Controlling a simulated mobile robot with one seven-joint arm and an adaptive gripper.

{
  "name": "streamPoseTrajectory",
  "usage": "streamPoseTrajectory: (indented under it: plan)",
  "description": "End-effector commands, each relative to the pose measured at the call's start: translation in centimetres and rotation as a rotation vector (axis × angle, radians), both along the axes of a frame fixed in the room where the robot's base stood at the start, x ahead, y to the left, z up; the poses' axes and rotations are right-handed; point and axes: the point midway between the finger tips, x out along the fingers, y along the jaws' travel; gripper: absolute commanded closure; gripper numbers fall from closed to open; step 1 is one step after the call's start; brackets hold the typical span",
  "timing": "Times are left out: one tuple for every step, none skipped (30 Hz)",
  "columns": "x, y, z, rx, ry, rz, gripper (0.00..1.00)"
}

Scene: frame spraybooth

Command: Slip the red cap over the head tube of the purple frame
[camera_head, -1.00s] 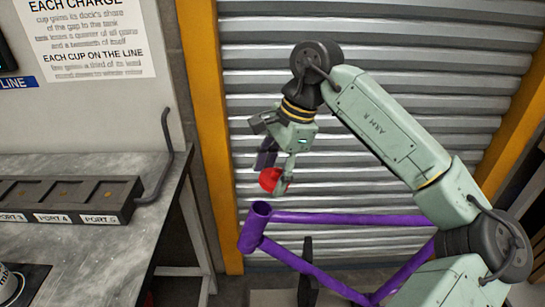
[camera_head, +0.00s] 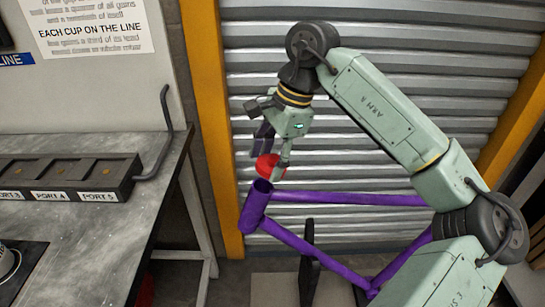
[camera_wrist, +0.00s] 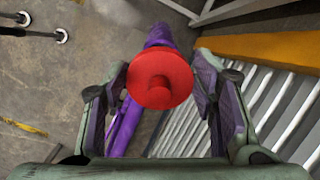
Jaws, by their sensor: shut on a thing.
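The red cap (camera_head: 267,166) is held between the fingers of my gripper (camera_head: 272,160), just above the open top of the head tube (camera_head: 256,208) of the purple frame (camera_head: 345,199). In the head view a small gap or slight overlap shows between cap and tube; I cannot tell whether they touch. In the wrist view the red cap (camera_wrist: 160,80) is seen from above as a round disc with a knob. It hides the tube mouth, and part of the purple frame (camera_wrist: 128,125) shows behind and below it.
A grey workbench (camera_head: 90,240) with a row of labelled ports (camera_head: 65,178) stands at the left. A bent dark handle (camera_head: 165,140) rises at its edge. A ribbed metal shutter (camera_head: 400,110) and a yellow post (camera_head: 212,120) are behind the frame.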

Motion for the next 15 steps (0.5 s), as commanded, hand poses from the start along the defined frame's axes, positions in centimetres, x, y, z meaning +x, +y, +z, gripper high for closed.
streamPoseTrajectory:
  plan:
    - [0.0,0.1,-0.8,-0.001,0.000,0.000,0.62]
    - [0.0,0.2,-1.0,-0.001,0.000,0.000,0.62]
    - [0.0,0.3,-1.4,-0.001,0.000,0.000,0.62]
    - [0.0,0.4,-1.6,-0.001,0.000,0.000,0.62]
    - [0.0,0.4,-1.8,-0.001,0.000,0.000,0.62]
    - [0.0,0.5,-2.1,-0.001,0.000,0.000,0.62]
    - [0.0,0.6,-2.3,-0.001,0.000,0.000,0.62]
    - [0.0,0.7,-2.6,-0.001,0.000,0.000,0.62]
    - [0.0,0.8,-2.9,-0.001,0.000,0.000,0.62]
    - [0.0,0.8,-3.1,-0.001,0.000,0.000,0.62]
    - [0.0,0.9,-3.3,-0.001,-0.001,0.001,0.62]
    - [0.0,1.0,-3.6,-0.001,-0.001,0.001,0.62]
    - [0.0,1.1,-3.9,-0.001,-0.001,0.001,0.62]
    - [0.0,1.2,-4.1,-0.001,-0.001,0.001,0.62]
    - [0.0,1.3,-4.4,-0.001,-0.001,0.001,0.62]
